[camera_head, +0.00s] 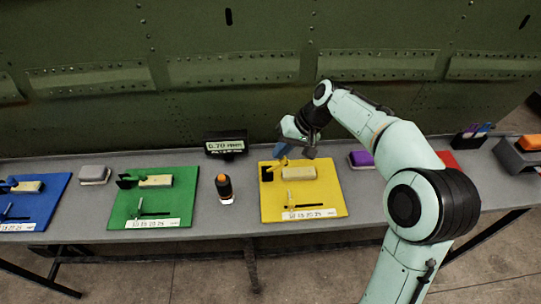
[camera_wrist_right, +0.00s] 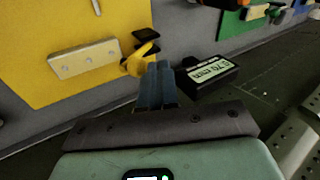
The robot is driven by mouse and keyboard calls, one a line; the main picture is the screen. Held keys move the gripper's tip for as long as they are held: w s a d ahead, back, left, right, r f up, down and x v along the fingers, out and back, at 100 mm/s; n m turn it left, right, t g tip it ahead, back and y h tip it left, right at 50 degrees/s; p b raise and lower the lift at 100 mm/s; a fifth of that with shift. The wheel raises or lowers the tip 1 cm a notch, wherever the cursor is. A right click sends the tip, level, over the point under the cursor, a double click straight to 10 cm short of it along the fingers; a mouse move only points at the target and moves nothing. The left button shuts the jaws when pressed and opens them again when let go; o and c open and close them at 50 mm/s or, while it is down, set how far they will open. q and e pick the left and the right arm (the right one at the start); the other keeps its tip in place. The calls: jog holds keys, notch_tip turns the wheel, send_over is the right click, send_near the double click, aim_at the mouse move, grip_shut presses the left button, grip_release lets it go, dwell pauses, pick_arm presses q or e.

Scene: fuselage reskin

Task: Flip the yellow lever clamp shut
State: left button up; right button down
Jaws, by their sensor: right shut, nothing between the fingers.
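The yellow lever clamp (camera_head: 280,163) is at the back left of the yellow board (camera_head: 329,202), beside a cream block (camera_head: 299,173). In the right wrist view the yellow lever (camera_wrist_right: 139,59) slants up from its black base, next to the cream block (camera_wrist_right: 84,59). My right gripper (camera_head: 281,153) is above and behind the clamp, its blue fingers together and empty. In the right wrist view the fingertips (camera_wrist_right: 157,66) are close to the lever; I cannot tell whether they touch it. My left gripper is not in view.
A display reading 0.70 mm (camera_head: 226,143) stands behind and left of the yellow board. A dark orange-topped tool (camera_head: 224,187) stands between the yellow and green (camera_head: 120,207) boards. A purple object (camera_head: 361,159) lies to the right. The green riveted fuselage wall (camera_head: 200,90) rises behind the table.

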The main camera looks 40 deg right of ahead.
jog(key=shift+s+d+f+t+y+b, duration=0.3)
jog(key=shift+s+d+f+y+b, duration=0.1)
jog(key=shift+d+f+b, duration=0.15)
jog(key=shift+a+r, duration=0.1)
jog(key=shift+r, duration=0.3)
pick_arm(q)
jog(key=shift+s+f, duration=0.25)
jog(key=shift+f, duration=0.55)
pick_arm(e)
jog(key=shift+w, duration=0.15)
jog(key=shift+a+f, duration=0.1)
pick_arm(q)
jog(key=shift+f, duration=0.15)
pick_arm(e)
jog(key=shift+w+a+f, duration=0.3)
jog(key=shift+w+a, duration=0.05)
jog(key=shift+a, duration=0.2)
